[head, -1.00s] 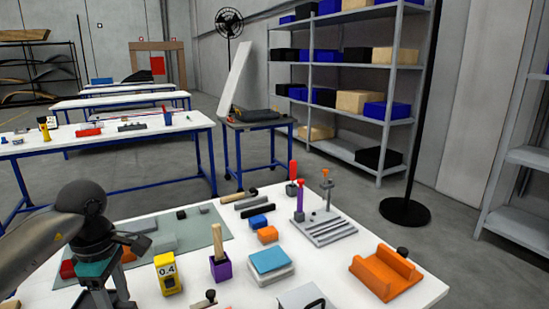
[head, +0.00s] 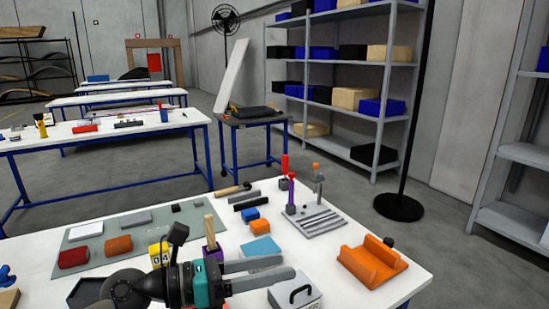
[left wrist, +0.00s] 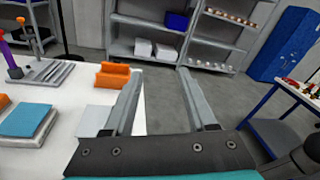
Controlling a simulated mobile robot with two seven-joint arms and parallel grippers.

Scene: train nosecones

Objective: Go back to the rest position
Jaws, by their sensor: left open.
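My left gripper (head: 258,275) reaches in low over the near part of the white table (head: 350,290), its two grey fingers pointing right. The fingers are apart with nothing between them; in the left wrist view the open gripper (left wrist: 160,85) points past the table edge toward the floor and shelves. In the head view the fingers overlap a light blue block (head: 262,247) and a white box with a black handle (head: 296,296). The arm partly hides a yellow 0.4 block (head: 157,252) and a purple holder (head: 212,254). My right gripper is not in view.
An orange cradle (head: 371,264) stands at the table's right. A grey slotted stand (head: 318,222) with upright tools is behind it. A green mat (head: 140,241) holds several blocks at the left. Shelves (head: 345,60) and a dark side table (head: 255,118) stand beyond.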

